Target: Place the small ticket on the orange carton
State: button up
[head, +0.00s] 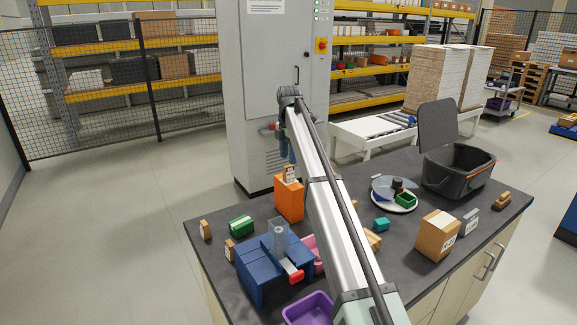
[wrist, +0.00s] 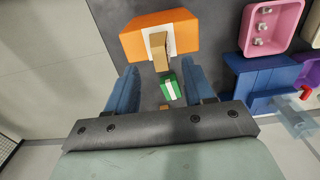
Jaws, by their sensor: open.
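The orange carton (head: 289,203) stands upright on the dark bench, left of my arm. A small tan ticket with a white printed face (head: 289,174) stands at its top. In the wrist view the ticket (wrist: 160,52) shows over a white patch on the orange carton (wrist: 185,32). My gripper (head: 290,155) is just above the ticket. In the wrist view its blue fingers (wrist: 159,68) are apart, one on each side of the ticket, with visible gaps. The ticket's contact with the carton top is hard to make out.
Two similar small tan pieces (head: 205,229) (head: 230,250) and a green box (head: 241,226) stand left of the carton. A blue fixture (head: 265,272), a pink tray (wrist: 272,25) and a purple bin (head: 308,308) are nearby. A brown box (head: 437,235) stands right of my arm.

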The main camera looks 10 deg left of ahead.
notch_tip(320, 180, up, 6)
jog(key=shift+f, duration=0.1)
dwell(0.5)
